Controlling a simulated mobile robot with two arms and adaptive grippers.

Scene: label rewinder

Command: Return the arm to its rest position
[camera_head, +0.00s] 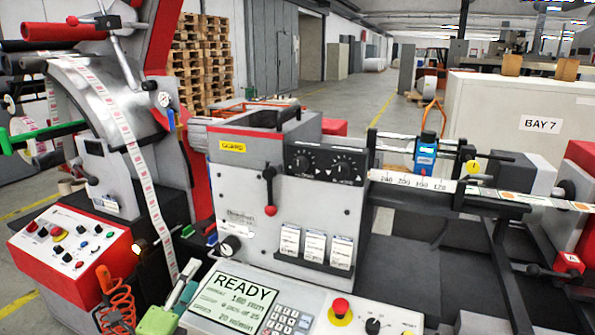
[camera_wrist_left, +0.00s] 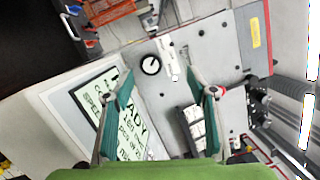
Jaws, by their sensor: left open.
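My left gripper (camera_head: 184,284) comes in low at the left of the head view, in front of the label rewinder (camera_head: 225,188) and close to the left edge of its READY display (camera_head: 240,303). In the left wrist view its two teal fingers (camera_wrist_left: 160,82) stand apart with nothing between them. The machine's grey front panel, with a black knob (camera_wrist_left: 151,65), shows beyond the fingertips. The display is partly behind one finger there. I cannot tell whether the gripper touches anything. My right gripper is in neither view.
A red control box (camera_head: 75,255) with buttons stands at the left, with an orange coiled cable (camera_head: 115,300) near the gripper. A red emergency stop button (camera_head: 340,308) sits right of the display. A label strip (camera_head: 155,205) runs down behind the gripper. Open floor (camera_head: 350,107) lies farther back.

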